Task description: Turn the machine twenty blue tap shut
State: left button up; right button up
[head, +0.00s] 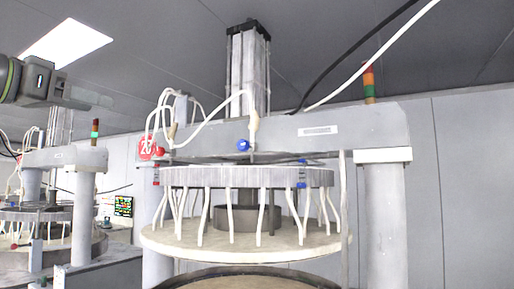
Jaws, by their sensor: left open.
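The blue tap (243,145) is a small round blue knob on the front of the crossbeam (285,135), below a brass-coloured fitting with a white hose. A red plate (147,148) marked 20 is at the beam's left end, so this is machine twenty. My left gripper (92,98) is at the upper left, open and empty, its fingers pointing right. In the picture it is well to the left of the blue tap and higher, touching nothing. My right gripper is out of view.
A red tap (160,152) sits beside the number plate. White hoses loop above the beam, and a ring of white tubes hangs over the round platen (185,240). A light tower (369,82) stands on the right. Another machine (65,158) is at the left.

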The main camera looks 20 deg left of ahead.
aim_at(243, 146)
jog(key=i, duration=0.6)
jog(key=i+l, duration=0.15)
jog(key=i, duration=0.4)
